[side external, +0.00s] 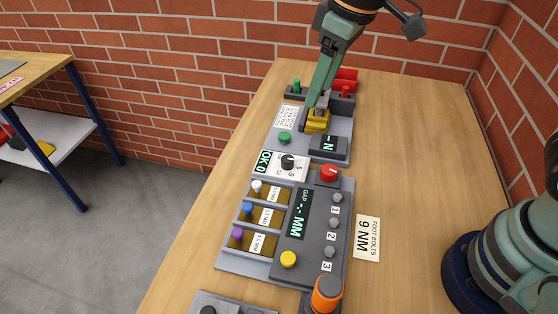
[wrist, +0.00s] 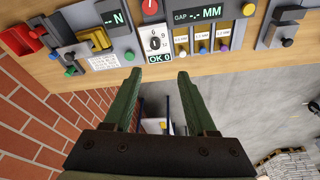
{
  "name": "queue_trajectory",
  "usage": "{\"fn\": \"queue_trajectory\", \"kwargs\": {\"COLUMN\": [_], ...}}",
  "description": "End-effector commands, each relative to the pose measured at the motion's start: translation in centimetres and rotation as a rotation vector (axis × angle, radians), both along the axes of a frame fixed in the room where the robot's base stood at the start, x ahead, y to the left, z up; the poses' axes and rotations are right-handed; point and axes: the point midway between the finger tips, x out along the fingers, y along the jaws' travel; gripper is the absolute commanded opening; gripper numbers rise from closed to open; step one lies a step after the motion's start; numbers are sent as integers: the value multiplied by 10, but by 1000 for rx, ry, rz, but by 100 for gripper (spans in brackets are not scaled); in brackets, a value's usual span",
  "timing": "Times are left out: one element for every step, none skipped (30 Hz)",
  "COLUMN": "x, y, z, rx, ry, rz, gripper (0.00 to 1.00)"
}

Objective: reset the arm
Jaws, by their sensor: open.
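My gripper (wrist: 158,77) is open, with its two green fingers spread and nothing between them in the wrist view. In the side external view my gripper (side external: 309,103) reaches down from the top, its fingers overlapping the far panel in the picture near a yellow block (side external: 317,124). I cannot tell its exact height there. In the wrist view the yellow block (wrist: 95,40) lies well left of the fingers, and the OK 0 display (wrist: 159,58) is just beyond the fingertips. The black selector knob (side external: 287,162) sits beside that display.
The gap panel (side external: 325,262) has several coloured knobs and buttons. A torque card (side external: 367,238) lies right of it. An orange-topped item (side external: 326,293) stands in front. The bench (side external: 420,150) is clear at right. Brick walls (side external: 190,80) stand behind; another table (side external: 40,85) is left.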

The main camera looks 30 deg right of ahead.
Motion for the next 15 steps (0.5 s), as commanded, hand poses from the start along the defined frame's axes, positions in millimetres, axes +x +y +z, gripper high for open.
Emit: {"fn": "queue_trajectory", "kwargs": {"x": [-4, -7, -11, -15, -18, -24, -28, -33, -38, -42, -46, -51, -54, -57, -61], "y": [-22, -34, -48, -59, -69, -82, -92, -101, -111, -119, -126, -134, -139, -144, -148], "z": [7, 9, 12, 13, 15, 16, 16, 16, 16, 15, 14, 13, 12, 11, 10], "rx": [14, 20, 29, 34, 40, 47, 51, 56, 62, 65, 68, 71, 74, 75, 78], "ry": [-28, -42, -60, -74, -89, -107, -121, -135, -152, -166, -177, -191, -201, -210, -220], "rz": [-57, -87, -127, -158, -187, -227, -255, -283, -320, -346, -370, -398, -417, -434, -453], "gripper": [57, 57, 57, 57, 57, 57, 57, 57, 57, 57, 57, 57, 57, 57, 57]}}
